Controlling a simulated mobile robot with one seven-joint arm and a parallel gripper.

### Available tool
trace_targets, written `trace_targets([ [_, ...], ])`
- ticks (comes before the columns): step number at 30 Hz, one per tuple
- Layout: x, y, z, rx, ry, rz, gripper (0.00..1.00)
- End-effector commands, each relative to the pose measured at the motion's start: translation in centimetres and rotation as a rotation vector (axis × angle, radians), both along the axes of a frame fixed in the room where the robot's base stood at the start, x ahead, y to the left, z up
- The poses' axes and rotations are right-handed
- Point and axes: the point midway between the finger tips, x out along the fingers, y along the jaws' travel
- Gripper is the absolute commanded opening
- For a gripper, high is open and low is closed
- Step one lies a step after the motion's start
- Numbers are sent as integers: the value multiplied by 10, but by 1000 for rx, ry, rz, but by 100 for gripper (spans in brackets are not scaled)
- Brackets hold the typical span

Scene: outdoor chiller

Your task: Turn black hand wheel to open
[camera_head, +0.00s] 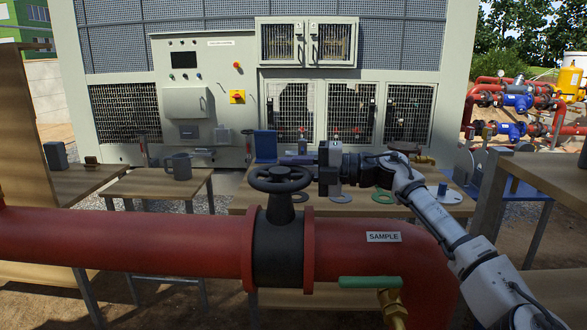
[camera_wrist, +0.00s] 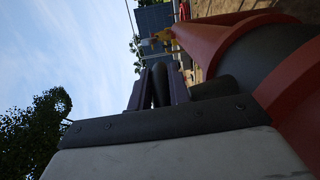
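The black hand wheel (camera_head: 280,178) sits on top of a black valve body (camera_head: 279,245) in the large red pipe. Its rim lies flat and its stem stands upright. My gripper (camera_head: 297,160) points left at the far right side of the wheel, about rim height. In the wrist view the two dark purple fingers (camera_wrist: 162,85) are apart, with a dark rounded part (camera_wrist: 158,84), probably the wheel, between them. I cannot tell whether they touch it. The valve body (camera_wrist: 275,52) shows at the right there.
The red pipe (camera_head: 130,240) crosses the front and bends down at the right by a "SAMPLE" label (camera_head: 384,237). A green-handled brass valve (camera_head: 370,282) hangs below it. A table (camera_head: 240,202) with flanges and gaskets stands behind. Wooden panels flank both sides.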

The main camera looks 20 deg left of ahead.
Motion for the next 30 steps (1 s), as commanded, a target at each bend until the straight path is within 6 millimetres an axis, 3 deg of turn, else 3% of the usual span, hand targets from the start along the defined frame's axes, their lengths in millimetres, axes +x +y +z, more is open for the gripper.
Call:
trace_targets([
  [3,0,0,0,0,0,0,0],
  [25,1,8,0,0,0,143,0],
  [26,1,8,0,0,0,142,20],
  [30,1,8,0,0,0,142,38],
])
